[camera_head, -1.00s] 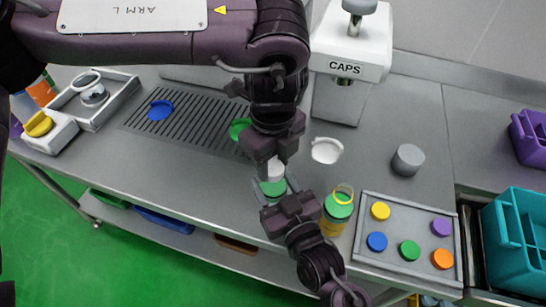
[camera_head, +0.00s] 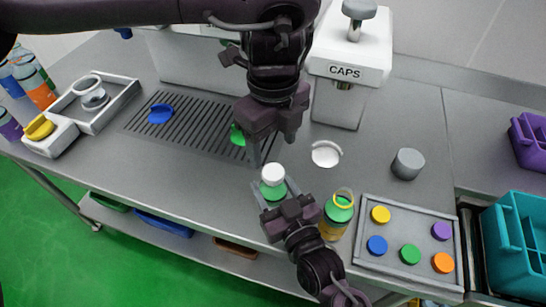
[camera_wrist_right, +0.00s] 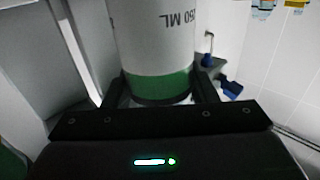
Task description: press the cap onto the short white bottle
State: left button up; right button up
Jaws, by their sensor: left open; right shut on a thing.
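The short white bottle (camera_head: 273,190) stands upright near the table's front edge; its green band and round white top show in the head view. The top looks like a white cap (camera_head: 273,173) sitting level, but whether it is fully seated I cannot tell. My right gripper (camera_head: 272,195) is shut around the bottle. In the right wrist view the bottle (camera_wrist_right: 152,45) fills the space between the fingers, its lettering upside down. My left gripper (camera_head: 272,147) is open and empty, just above and behind the cap, apart from it.
A green-lidded bottle with a yellow ring (camera_head: 337,215) stands close right of my right gripper. A tray of coloured caps (camera_head: 408,205) lies farther right. A white dish (camera_head: 326,154), a grey cylinder (camera_head: 407,164) and the CAPS dispenser (camera_head: 347,70) stand behind. The slatted grate (camera_head: 195,130) is left.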

aim_at(280, 200)
pick_arm(q)
notch_tip(280, 200, up, 5)
jog(key=shift+r, duration=0.1)
dwell(0.3)
pick_arm(e)
jog(key=o, duration=1.5)
jog(key=shift+s, duration=0.1)
pick_arm(q)
jog(key=shift+f+b, duration=0.7)
jog(key=shift+f, duration=0.1)
pick_arm(e)
jog(key=v, duration=0.7)
jog(key=shift+s+d, duration=0.2)
jog(key=shift+s, duration=0.1)
pick_arm(q)
jog(key=shift+s, duration=0.1)
